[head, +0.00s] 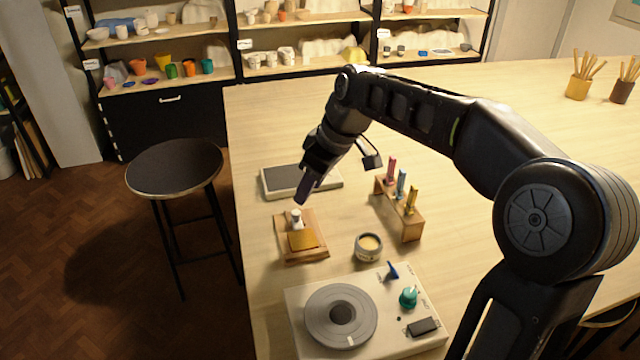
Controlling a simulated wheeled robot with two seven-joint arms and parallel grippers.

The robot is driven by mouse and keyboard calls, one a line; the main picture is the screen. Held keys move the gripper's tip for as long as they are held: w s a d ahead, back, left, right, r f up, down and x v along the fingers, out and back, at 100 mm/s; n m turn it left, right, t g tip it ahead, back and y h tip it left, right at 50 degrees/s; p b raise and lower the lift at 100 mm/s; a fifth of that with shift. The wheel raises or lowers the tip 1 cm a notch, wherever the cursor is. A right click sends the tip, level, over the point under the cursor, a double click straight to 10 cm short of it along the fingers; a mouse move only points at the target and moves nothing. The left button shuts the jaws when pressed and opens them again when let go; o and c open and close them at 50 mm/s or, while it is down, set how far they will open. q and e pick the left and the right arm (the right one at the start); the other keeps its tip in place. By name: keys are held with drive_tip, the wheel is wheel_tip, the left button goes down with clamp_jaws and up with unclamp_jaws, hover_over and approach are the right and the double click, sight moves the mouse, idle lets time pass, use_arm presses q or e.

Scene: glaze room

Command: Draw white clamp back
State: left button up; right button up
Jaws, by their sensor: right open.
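The white clamp (297,217) stands at the back of a small wooden board (313,255) on the table, just behind a flat ochre piece (302,240) on that board. My right gripper (304,192) hangs from the upper right with its fingers pointing down, close to the clamp and slightly behind and above it in the picture. A gap shows between the fingertips and the clamp, and nothing is in the gripper. My left gripper is out of view.
A grey tray-like device (330,182) lies behind. A wooden rack (408,222) with coloured tools and a small jar (369,246) are to the right. A white panel (300,318) with a grey wheel is in front. A stool (174,166) stands left of the table (480,120).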

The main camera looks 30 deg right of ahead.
sight(296, 212)
drive_tip(key=x, duration=0.7)
drive_tip(key=shift+a+f+p, duration=0.15)
drive_tip(key=shift+f+p, duration=0.15)
drive_tip(key=shift+p, duration=0.1)
clamp_jaws()
idle(0.5)
drive_tip(key=shift+w, duration=0.1)
idle(0.9)
